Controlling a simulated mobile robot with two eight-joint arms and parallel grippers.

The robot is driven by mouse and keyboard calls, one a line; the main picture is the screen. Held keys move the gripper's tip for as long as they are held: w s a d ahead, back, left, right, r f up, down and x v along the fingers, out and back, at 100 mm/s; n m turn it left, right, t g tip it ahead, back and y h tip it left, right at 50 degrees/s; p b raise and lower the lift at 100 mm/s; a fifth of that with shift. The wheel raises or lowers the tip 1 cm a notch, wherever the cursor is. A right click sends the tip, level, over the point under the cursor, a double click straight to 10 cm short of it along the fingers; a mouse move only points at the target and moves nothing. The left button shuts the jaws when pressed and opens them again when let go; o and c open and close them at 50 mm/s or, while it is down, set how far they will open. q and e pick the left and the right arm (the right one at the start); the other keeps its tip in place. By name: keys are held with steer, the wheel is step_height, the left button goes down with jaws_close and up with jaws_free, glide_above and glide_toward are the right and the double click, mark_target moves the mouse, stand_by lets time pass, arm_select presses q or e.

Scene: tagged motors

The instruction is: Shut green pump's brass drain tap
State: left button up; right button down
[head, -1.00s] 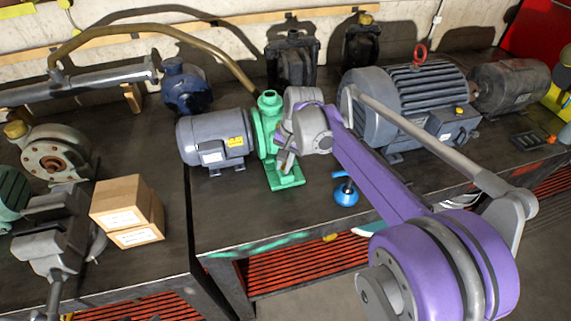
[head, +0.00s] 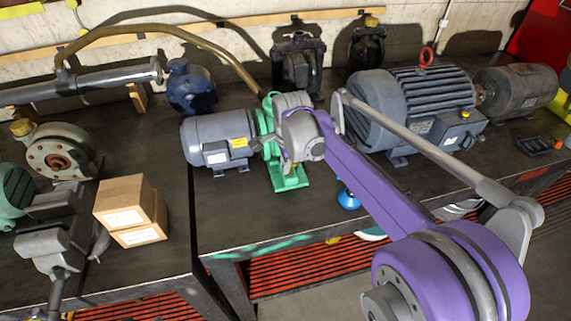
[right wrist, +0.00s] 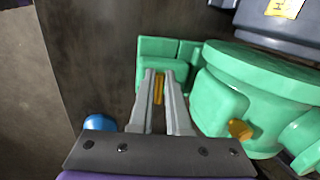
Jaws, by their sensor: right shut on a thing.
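The green pump (head: 266,128) is joined to a grey motor (head: 212,138) on the bench. The pump (right wrist: 262,88) fills the right of the right wrist view, with its foot at the top middle. My right gripper (right wrist: 161,78) is shut on the brass drain tap (right wrist: 158,90), a narrow brass lever upright between its two fingers in that view. A separate brass plug (right wrist: 239,129) sits on the pump body, right of the fingers. In the head view my right gripper (head: 291,168) is low beside the pump, its fingertips and the tap mostly hidden. My left gripper is not in view.
A large grey motor (head: 405,105) with a red lifting ring stands right of the pump. A blue object (head: 348,200) lies partly behind my right arm and shows in the wrist view (right wrist: 99,122). Cardboard boxes (head: 130,212) are at left. The bench front is mostly clear.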

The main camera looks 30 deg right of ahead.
mark_target(287, 180)
steer(key=shift+w+m, duration=0.1)
steer(key=shift+m, duration=0.4)
steer(key=c, duration=0.9)
jaws_free()
steer(key=r, duration=0.3)
steer(key=s+r, duration=0.1)
steer(key=r, duration=0.3)
steer(key=s+r, duration=0.1)
steer(key=r, duration=0.2)
steer(key=shift+s+a+r+p, duration=0.1)
steer(key=shift+a+r+p, duration=0.1)
steer(key=shift+r+p, duration=0.1)
steer(key=s+a+f+n+t, duration=0.1)
steer(key=s+a+f+n, duration=0.2)
steer(key=s+f+n, duration=0.2)
steer(key=s+a+f+n+t, duration=0.1)
steer(key=s+a+f+n, duration=0.1)
steer(key=s+f+n, duration=0.3)
steer(key=s+a+f+n+t, duration=0.1)
steer(key=s+a+f+n, duration=0.2)
steer(key=s+f+n, duration=0.3)
steer(key=shift+s+a+n, duration=0.2)
steer(key=shift+s+n, duration=0.55)
steer(key=shift+n, duration=0.5)
steer(key=shift+s+a+n, duration=0.15)
steer(key=shift+s+n, duration=0.6)
steer(key=shift+n, duration=0.5)
